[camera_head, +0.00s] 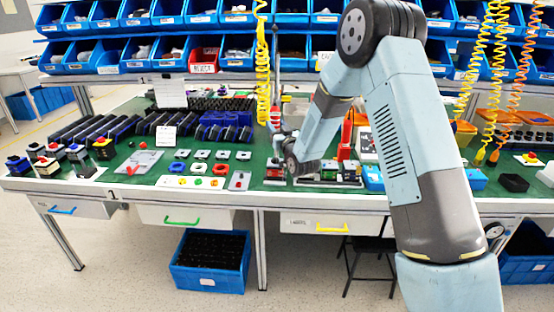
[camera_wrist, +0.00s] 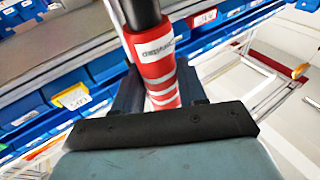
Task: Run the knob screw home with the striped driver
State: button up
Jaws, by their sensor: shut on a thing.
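The striped driver (camera_wrist: 152,68), red with white bands, a printed label and a black upper part, stands between the jaws of my gripper (camera_wrist: 158,100) in the wrist view. The jaws are shut on it. Below is a small red and dark unit (camera_head: 275,172) near the bench's front edge. I cannot make out the knob screw, and the driver's tip is hidden or too small to tell.
The green bench (camera_head: 120,184) carries several switches and plates left of my arm. An assembly on a rail (camera_head: 330,174) and an upright red tool (camera_head: 346,135) stand to the right. A yellow coiled hose (camera_head: 262,70) hangs close behind my gripper. Blue bins (camera_head: 140,50) line the back.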

aim_at(277, 118)
jog(key=shift+w+d+r, duration=0.1)
jog(key=shift+d+r, duration=0.1)
jog(key=shift+r, duration=1.65)
jog(key=o, duration=1.1)
jog(key=shift+a, duration=0.15)
jog(key=v, duration=0.7)
jog(key=shift+f, duration=0.1)
